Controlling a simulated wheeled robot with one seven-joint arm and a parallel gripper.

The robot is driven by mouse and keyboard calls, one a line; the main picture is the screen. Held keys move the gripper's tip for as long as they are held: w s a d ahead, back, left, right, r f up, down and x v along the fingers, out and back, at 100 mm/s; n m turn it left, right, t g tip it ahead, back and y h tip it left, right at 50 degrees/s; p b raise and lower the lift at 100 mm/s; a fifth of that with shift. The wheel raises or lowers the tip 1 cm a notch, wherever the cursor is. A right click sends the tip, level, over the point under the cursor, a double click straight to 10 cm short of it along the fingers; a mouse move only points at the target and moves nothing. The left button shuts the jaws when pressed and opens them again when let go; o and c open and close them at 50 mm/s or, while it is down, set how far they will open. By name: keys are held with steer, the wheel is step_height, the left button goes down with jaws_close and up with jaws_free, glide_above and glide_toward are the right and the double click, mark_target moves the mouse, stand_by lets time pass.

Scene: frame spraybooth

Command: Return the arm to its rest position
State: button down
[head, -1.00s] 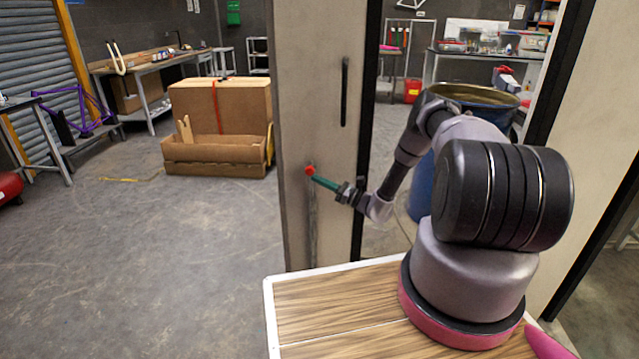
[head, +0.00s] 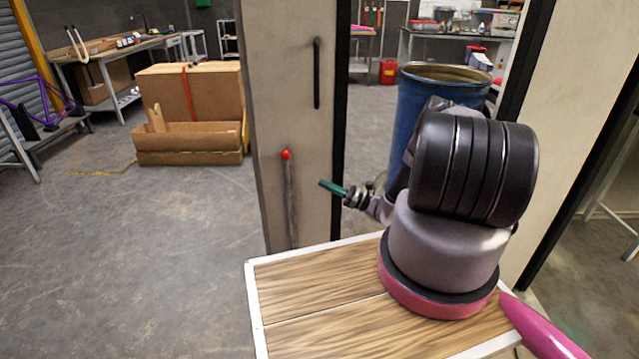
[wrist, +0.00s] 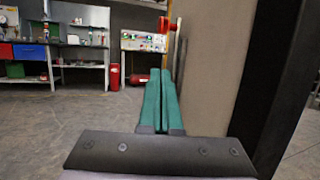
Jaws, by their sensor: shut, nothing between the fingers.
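My gripper (head: 321,183) has green fingers and sits at the end of my arm, above the far edge of my wooden-topped base. It is shut and empty, pointing left. The two green fingers lie together in the wrist view (wrist: 162,75). A beige door panel (head: 292,110) stands just beyond the gripper, with a black handle and a red knob (head: 286,155) on a grey bar. A gap shows between the fingertips and the knob in the head view. In the wrist view the red knob (wrist: 166,25) is ahead of the fingertips, with the panel to the right.
A blue barrel (head: 425,100) stands behind my arm, beyond the doorway. A dark door frame edge (head: 342,100) is close behind the gripper. Cardboard boxes (head: 190,95) are at the back left. The grey floor left of the panel is clear.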

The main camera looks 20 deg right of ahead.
stand_by(0.4)
steer(key=s+a+r+n+g+h, duration=0.25)
steer(key=r+n+g, duration=0.2)
steer(key=r, duration=0.65)
steer(key=s+a+r+n+g+h, duration=0.2)
steer(key=a+r+n+g, duration=0.3)
steer(key=r, duration=0.7)
steer(key=s+r+n+g+h, duration=0.2)
steer(key=s+r+n+g, duration=0.3)
steer(key=r, duration=0.6)
steer(key=s+d+r+n+t+h, duration=0.1)
steer(key=s+r+n+t+h, duration=0.2)
steer(key=s+r, duration=0.7)
steer(key=s+d+r+n+t+h, duration=0.1)
steer(key=s+r+n+t+h, duration=0.2)
steer(key=s+r+t+h, duration=0.3)
steer(key=shift+s+d+r, duration=0.3)
steer(key=shift+s+r, duration=1.7)
steer(key=shift+s, duration=1.45)
steer(key=shift+t, duration=0.25)
